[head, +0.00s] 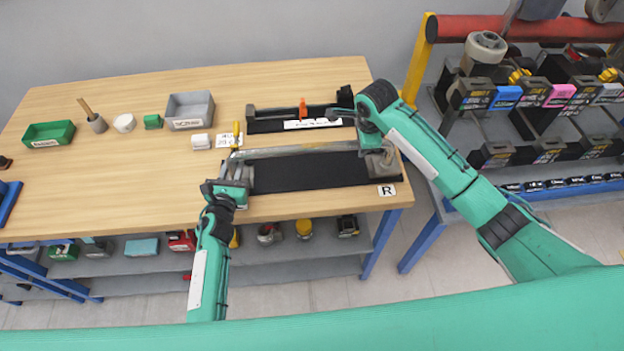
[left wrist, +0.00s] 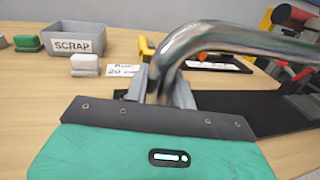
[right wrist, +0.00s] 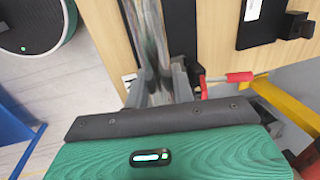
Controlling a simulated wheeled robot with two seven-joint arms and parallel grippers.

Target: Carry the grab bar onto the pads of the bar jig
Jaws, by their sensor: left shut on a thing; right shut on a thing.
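The grab bar (head: 300,151) is a shiny metal bar with bent ends, lying left to right over the black mat (head: 305,174). My left gripper (head: 236,171) is shut on its left end; the left wrist view shows the bar (left wrist: 235,38) rising from between the fingers (left wrist: 160,88). My right gripper (head: 380,152) is at its right end; the right wrist view shows the fingers (right wrist: 165,82) closed around the bar (right wrist: 148,35). The bar jig appears to be the black fixture (head: 262,126) with an orange handle, behind the bar. My right arm partly hides its right end.
A grey scrap bin (head: 190,111), a green tray (head: 48,134) and small blocks stand to the left on the wooden table (head: 130,190). A yellow-handled tool (head: 236,132) lies by the fixture's left end. A loaded rack with a red beam (head: 480,27) stands at the right.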

